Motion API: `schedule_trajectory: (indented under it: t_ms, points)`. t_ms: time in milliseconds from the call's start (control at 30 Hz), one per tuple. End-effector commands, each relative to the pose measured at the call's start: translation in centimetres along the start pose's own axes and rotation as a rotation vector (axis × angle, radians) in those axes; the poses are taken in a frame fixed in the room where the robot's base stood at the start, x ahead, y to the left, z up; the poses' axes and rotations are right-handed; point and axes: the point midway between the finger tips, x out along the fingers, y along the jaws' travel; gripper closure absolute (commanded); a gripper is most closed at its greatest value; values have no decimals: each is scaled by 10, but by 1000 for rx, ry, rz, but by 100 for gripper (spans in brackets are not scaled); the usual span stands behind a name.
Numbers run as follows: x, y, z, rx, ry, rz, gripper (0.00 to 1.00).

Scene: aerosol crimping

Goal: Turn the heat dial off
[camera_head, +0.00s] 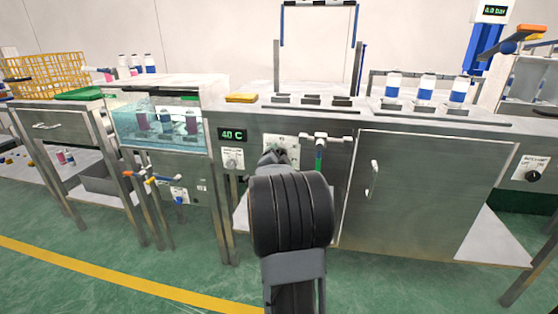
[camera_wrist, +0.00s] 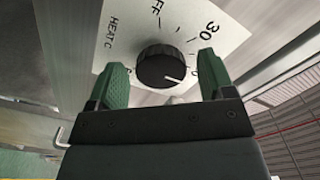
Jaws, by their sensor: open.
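The heat dial (camera_wrist: 158,66) is a round black knob on a white plate (camera_wrist: 122,30) marked "HEAT C" in the wrist view. "OFF", partly cut at the top edge, and "30" are printed on the plate. The dial's white pointer line points to the lower right, away from "OFF", towards a mark partly hidden by the right finger. My gripper (camera_wrist: 162,62) is open, with one green finger on each side of the dial and visible gaps between. In the head view my gripper (camera_head: 272,155) is at the white plate (camera_head: 284,143) and hides the dial.
A green "40 C" display (camera_head: 232,135) and another small knob (camera_head: 231,163) are left of my gripper. A valve with a white T-shaped handle (camera_head: 328,138) is close on the right. A glass water bath (camera_head: 160,125) holds cans farther left.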

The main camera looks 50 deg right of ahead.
Motion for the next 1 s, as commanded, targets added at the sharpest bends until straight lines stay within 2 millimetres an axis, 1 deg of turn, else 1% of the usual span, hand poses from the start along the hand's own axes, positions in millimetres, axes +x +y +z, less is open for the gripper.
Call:
schedule_trajectory:
  t_ms: [133, 400, 900, 933, 1000]
  points:
    - [5, 0, 0, 0, 0, 0, 25]
    - [5, 0, 0, 0, -1, 0, 25]
    - [5, 0, 0, 0, -1, 0, 73]
    - [1, -2, 2, 0, -2, -1, 74]
    - [4, 0, 1, -2, -1, 0, 74]
